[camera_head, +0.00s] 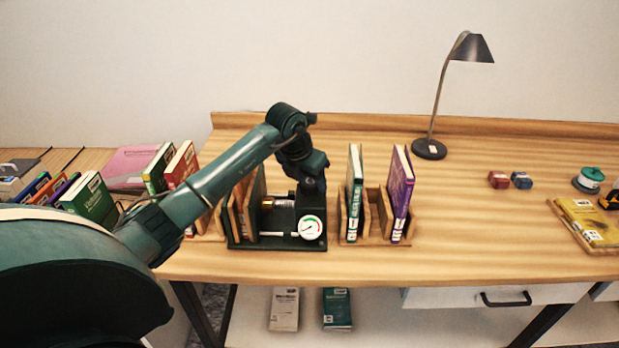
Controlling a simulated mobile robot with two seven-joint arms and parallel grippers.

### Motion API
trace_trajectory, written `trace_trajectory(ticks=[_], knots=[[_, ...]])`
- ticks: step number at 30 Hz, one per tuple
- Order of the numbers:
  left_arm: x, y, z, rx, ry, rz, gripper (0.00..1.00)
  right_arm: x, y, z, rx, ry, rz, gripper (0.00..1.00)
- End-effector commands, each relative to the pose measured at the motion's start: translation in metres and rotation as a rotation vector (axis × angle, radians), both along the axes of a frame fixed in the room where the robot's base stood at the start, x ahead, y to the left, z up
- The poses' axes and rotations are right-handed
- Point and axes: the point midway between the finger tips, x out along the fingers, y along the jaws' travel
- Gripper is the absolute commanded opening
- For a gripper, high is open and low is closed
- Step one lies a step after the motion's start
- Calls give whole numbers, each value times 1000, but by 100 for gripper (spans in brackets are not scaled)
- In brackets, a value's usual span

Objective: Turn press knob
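The press (270,242) is a dark frame on the wooden table, left of the middle. A round white gauge (312,227) with a green and red scale is on its front right. A copper-coloured cylinder (266,203) and a pale rod show inside the frame. Books (246,208) stand at its left side. My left gripper (311,196) points down at the press's right side, just above the gauge. Its fingers are small and dark, so I cannot tell whether they are open or touching anything. I cannot make out the knob; the gripper may hide it. My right gripper is not in view.
A wooden book holder (374,236) with a green and a purple book stands close to the right of the press. A desk lamp (430,149) stands behind it. More books (90,200) are at the left. The table between the holder and the small boxes (498,180) is clear.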

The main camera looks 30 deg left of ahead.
Motion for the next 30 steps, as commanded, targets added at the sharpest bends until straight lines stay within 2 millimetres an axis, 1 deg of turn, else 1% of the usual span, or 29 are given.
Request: trace_trajectory(ticks=[1,6,8,14,20,26,30], knots=[[0,0,0,0,0,0,46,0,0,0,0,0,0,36],[0,0,0,0,-1,0,32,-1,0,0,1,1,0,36],[0,0,1,0,-1,0,29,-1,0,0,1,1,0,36],[0,1,0,0,-1,-13,29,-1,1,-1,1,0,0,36],[0,2,0,1,-2,-86,29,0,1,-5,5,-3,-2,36],[1,4,-1,1,-2,-231,29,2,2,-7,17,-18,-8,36],[1,4,-1,2,-3,-361,29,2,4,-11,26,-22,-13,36]])
